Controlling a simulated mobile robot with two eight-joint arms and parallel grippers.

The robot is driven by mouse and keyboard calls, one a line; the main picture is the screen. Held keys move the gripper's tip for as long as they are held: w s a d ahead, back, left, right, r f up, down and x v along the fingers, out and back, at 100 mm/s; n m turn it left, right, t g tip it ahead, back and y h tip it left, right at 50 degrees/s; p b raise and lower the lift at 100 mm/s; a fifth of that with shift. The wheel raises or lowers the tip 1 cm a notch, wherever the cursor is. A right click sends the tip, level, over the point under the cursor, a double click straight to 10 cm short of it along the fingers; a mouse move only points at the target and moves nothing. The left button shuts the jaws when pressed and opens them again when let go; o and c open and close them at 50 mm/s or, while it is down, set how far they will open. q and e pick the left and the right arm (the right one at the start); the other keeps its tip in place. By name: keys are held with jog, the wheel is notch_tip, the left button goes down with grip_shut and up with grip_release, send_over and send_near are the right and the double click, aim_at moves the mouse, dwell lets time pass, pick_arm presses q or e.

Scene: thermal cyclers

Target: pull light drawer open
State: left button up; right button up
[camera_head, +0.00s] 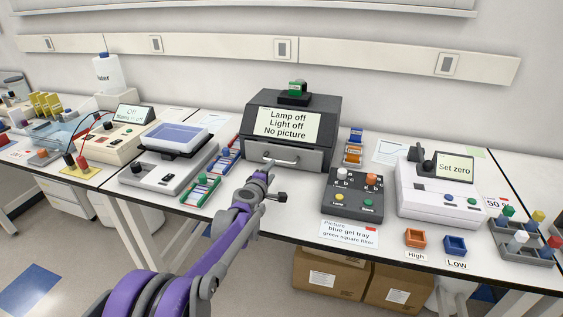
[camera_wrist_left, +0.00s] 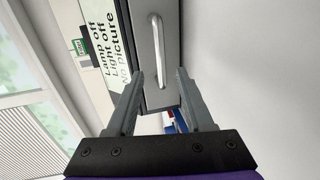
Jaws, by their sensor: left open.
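The light drawer (camera_head: 312,159) is the grey front at the bottom of a dark imaging box (camera_head: 326,103), and it looks shut. Its pale bar handle (camera_head: 279,161) also shows in the left wrist view (camera_wrist_left: 155,45), running lengthwise ahead between my fingers. My left gripper (camera_head: 268,172) is just in front of the handle in the head view. In the left wrist view the gripper (camera_wrist_left: 160,75) is open and empty, one finger to each side of the handle's line. Its fingertips look short of the handle. My right gripper is out of view.
The box's screen (camera_head: 288,123) reads "Lamp off, Light off, No picture". A button panel (camera_head: 352,211) stands right of the drawer, and a green-ended rack (camera_head: 200,189) and grey scanner-like device (camera_head: 165,172) stand left. Bench room directly before the drawer is narrow.

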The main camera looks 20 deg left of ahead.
aim_at(278, 162)
pick_arm(q)
jog(key=x, duration=0.9)
jog(key=shift+w+d, duration=0.1)
jog(key=shift+w, duration=0.05)
grip_shut()
dwell(1.1)
